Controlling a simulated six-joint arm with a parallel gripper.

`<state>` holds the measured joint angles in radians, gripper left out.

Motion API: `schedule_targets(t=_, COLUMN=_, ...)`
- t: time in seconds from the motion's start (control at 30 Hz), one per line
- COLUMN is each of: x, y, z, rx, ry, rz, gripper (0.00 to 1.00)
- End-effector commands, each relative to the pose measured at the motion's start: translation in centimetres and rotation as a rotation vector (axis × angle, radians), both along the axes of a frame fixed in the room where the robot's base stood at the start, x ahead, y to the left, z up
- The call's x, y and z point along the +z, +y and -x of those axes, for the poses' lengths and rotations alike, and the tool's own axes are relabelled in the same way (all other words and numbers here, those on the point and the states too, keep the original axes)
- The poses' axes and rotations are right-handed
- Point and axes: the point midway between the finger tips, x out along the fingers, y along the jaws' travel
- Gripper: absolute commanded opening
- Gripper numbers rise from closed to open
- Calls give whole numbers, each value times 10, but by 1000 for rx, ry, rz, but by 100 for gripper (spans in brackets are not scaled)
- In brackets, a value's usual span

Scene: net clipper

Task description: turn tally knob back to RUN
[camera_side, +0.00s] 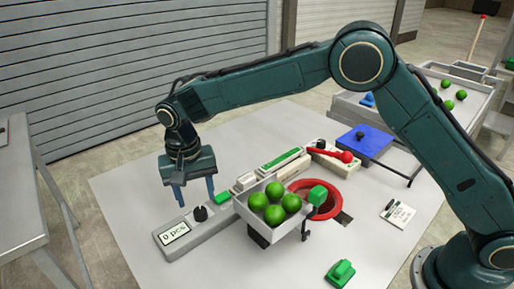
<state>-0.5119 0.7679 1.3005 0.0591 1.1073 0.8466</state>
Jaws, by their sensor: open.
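The tally unit (213,222) is a long grey box lying on the table. Its label at the left end (174,233) reads "0 pcs". The black tally knob (200,213) stands on top of it, right of the label; its pointer setting is too small to read. A green block or button (222,198) is near the unit's right end. My gripper (196,194) points down with its two blue fingers apart and empty. It is over the unit, just above and behind the knob in the picture, and appears clear of it.
A white tray (283,225) holding several green balls stands close right of the unit. Behind it are a red ring (325,208), a red-handled lever (330,153) and a blue plate (362,140). A green clip (341,273) lies in front. The table's left front is clear.

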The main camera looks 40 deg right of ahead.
Motion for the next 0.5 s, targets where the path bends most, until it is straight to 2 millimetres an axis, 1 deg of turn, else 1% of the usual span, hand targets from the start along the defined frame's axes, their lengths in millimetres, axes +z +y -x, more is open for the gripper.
schedule_targets(t=0.03, x=-9, y=-1, z=0, rx=-1, ry=3, rz=1, gripper=52)
schedule_targets(t=0.2, x=-30, y=-2, z=1, rx=-1, ry=3, rz=1, gripper=52)
schedule_targets(t=0.33, x=-42, y=-2, z=1, rx=-1, ry=3, rz=1, gripper=52)
schedule_targets(t=0.5, x=-48, y=-2, z=1, rx=-1, ry=0, rz=0, gripper=52)
